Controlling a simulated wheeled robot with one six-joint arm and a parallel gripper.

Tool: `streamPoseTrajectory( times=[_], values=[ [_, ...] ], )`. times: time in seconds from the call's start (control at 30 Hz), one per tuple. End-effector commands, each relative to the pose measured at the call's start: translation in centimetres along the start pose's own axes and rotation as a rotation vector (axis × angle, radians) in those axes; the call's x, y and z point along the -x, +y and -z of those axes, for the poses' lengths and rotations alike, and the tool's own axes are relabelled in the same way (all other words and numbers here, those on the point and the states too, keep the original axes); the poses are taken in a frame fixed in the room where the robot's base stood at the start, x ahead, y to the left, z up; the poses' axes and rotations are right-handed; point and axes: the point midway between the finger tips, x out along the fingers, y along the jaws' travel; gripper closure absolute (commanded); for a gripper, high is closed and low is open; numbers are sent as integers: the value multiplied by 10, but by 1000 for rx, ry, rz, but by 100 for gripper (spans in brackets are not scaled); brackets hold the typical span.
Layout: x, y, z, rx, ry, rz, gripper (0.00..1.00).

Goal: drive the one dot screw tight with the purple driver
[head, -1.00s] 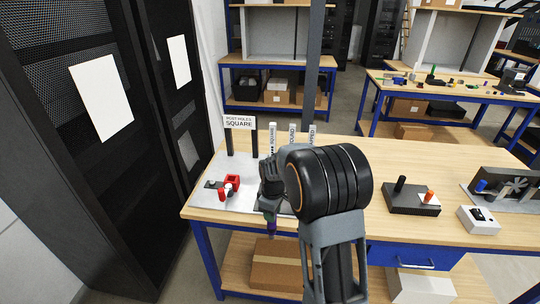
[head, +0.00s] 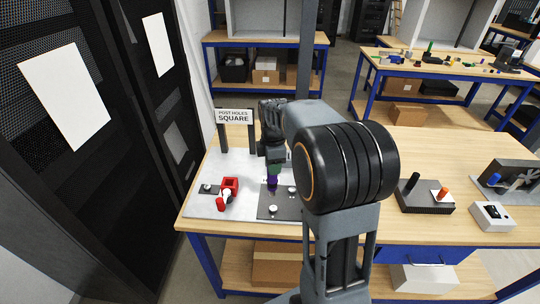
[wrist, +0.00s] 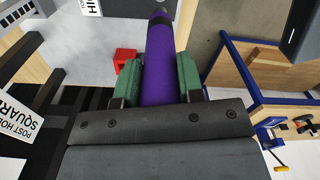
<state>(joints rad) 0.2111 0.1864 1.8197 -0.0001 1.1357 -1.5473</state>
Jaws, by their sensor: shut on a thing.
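My gripper (head: 273,168) is shut on the purple driver (head: 272,183), which points down over the dark plate (head: 264,214). In the wrist view the purple driver (wrist: 158,65) lies between the green fingers of my gripper (wrist: 160,80). Light round screw heads show on the dark plate, one at the right (head: 292,190) and one at the front (head: 273,209). Their dot marks are too small to read, so I cannot tell which is the one dot screw. I cannot tell whether the driver's tip touches anything.
A light panel (head: 200,210) carries a red clamp (head: 229,186) left of the plate. A "POST HOLES SQUARE" sign (head: 233,115) stands behind. My arm hides the table's middle. A black block (head: 425,202) and a white box (head: 492,216) sit at the right.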

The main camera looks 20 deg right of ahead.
Motion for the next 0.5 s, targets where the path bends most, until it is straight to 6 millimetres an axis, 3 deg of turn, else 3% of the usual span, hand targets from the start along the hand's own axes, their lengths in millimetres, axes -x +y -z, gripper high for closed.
streamPoseTrajectory(
  times=[0.5],
  values=[
    [1, 0, -10, -22, 1, -1, 99]
  ],
)
